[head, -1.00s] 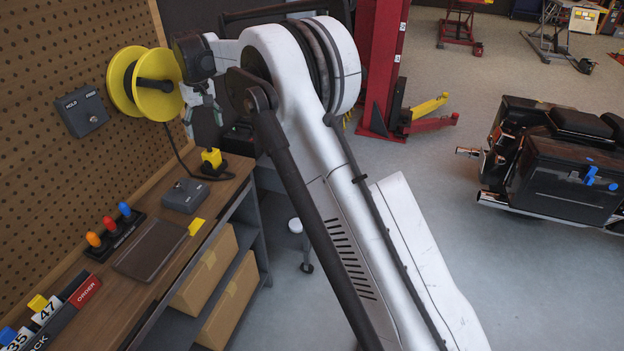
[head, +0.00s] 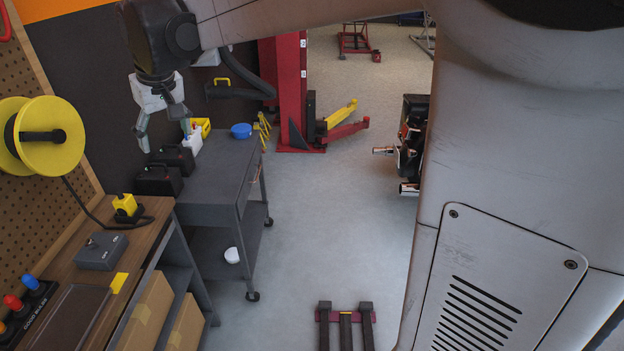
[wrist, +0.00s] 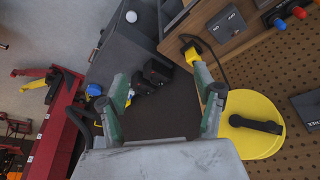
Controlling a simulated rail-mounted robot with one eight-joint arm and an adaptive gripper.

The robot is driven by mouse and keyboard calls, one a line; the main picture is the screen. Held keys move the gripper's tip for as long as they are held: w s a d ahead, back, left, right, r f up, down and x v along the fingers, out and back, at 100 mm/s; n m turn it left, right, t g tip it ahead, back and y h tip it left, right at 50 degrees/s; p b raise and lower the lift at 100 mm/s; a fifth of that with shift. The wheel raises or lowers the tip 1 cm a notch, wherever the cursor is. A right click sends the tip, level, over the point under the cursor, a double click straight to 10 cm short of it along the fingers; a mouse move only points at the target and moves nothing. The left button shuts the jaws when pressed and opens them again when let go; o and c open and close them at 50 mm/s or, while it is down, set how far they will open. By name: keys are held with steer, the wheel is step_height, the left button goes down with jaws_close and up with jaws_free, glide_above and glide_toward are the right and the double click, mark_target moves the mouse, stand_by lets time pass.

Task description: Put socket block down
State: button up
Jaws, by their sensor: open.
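A yellow block on a black base (head: 126,207), which I take to be the socket block, stands on the far end of the wooden bench (head: 150,240). A dark cable runs to it from the yellow reel (head: 68,135). My gripper (head: 164,134) is open, with nothing between its fingers. It hangs beyond the bench, above and behind the block, near the grey cart. In the wrist view, the fingers (wrist: 160,75) are spread wide, and the yellow block (wrist: 190,50) shows beyond the right fingertip, apart from it.
The grey cart (head: 215,214) holds black cases (head: 158,180), a white-and-yellow item (head: 195,135) and a blue bowl (head: 241,131). A grey box (head: 101,250) and several coloured knobs (head: 30,283) are on the bench. A red lift post (head: 291,90) stands behind.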

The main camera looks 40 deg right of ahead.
steer(key=s+d+f+m+t, duration=0.1)
steer(key=s+d+f, duration=0.2)
steer(key=s, duration=0.6)
steer(key=s+d+f+t, duration=0.1)
steer(key=s+d+f, duration=0.2)
steer(key=s, duration=0.7)
steer(key=s+d+f+m+t, duration=0.1)
steer(key=s+d+f, duration=0.2)
steer(key=s, duration=0.7)
steer(key=shift+s+d+m+h, duration=0.25)
steer(key=shift+m+h, duration=0.05)
steer(key=shift+f+b, duration=0.85)
steer(key=shift+f, duration=0.05)
steer(key=shift+c, duration=0.4)
